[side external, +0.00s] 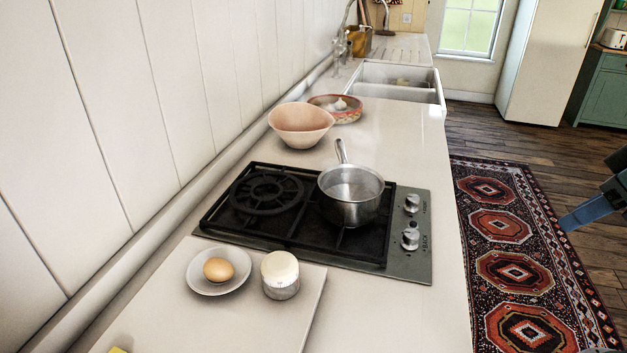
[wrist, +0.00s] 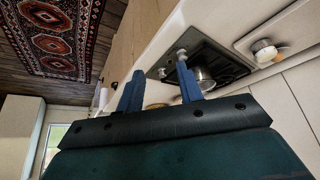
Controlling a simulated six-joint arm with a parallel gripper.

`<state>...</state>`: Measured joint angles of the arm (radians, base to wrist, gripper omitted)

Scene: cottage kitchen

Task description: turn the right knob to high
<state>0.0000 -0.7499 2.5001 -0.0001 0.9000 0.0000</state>
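The cooktop (side external: 420,262) has two silver knobs on its right-hand strip. The far knob (side external: 412,203) has small lettering beside it, too small to read surely. The near knob (side external: 410,236) has lettering that reads BACK. The pictures do not settle which one the task calls right. In the wrist view, which is tilted, the far knob (wrist: 162,72) and the near knob (wrist: 181,54) both show beyond my fingers. My gripper (wrist: 160,70) is open and empty, apart from both knobs. In the side view a blue finger (side external: 581,213) shows at the right edge, off the counter.
A steel saucepan (side external: 350,196) stands on the right burner. A pink bowl (side external: 301,124) stands behind. Space between my gripper and the knobs is clear.

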